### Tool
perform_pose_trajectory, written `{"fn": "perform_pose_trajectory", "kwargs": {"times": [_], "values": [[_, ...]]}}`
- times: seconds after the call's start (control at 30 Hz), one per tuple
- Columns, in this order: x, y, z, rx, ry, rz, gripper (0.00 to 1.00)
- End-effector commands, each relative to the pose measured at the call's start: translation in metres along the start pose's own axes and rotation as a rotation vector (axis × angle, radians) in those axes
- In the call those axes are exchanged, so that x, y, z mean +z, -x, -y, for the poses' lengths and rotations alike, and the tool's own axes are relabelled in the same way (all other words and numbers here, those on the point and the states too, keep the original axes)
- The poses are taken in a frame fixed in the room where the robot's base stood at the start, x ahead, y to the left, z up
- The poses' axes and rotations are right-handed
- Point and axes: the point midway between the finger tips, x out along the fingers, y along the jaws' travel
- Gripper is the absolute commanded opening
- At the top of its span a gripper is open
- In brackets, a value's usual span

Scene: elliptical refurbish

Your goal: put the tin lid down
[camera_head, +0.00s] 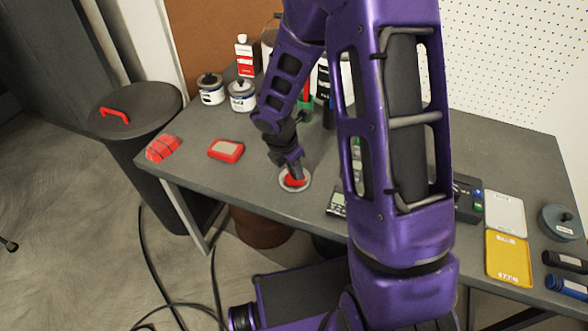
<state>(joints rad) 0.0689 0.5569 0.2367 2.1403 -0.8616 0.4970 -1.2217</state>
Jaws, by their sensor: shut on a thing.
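The tin lid (283,185) is a round disc with a pale rim and a red middle, near the front edge of the grey table (225,188). My gripper (296,177) points down over the lid and is shut on it. The fingers cover part of the lid's upper side. The lid looks level and at or very close to the table top; I cannot tell whether it touches.
Left of the lid lie a red-framed block (226,150) and a red checked cloth (163,148). Two small tins (242,96) and a red-and-white bottle (246,62) stand behind. A dark bin (140,140) is beside the table. My arm hides the table's middle.

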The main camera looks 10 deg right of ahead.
Motion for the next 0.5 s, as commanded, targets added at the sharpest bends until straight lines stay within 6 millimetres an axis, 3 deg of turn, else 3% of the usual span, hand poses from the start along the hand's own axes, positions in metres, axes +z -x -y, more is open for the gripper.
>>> {"fn": "perform_pose_trajectory", "kwargs": {"times": [0.07,0.1,0.23,0.5], "values": [[-0.001,-0.0036,0.0,0.0,0.0,0.0,0.0],[-0.0008,-0.0029,0.0,0.0,0.0,0.0,0.31],[-0.0007,-0.0025,0.0001,0.0,0.0,0.0,0.55],[-0.0006,-0.0022,0.0,0.0,0.0,0.0,0.58]]}}
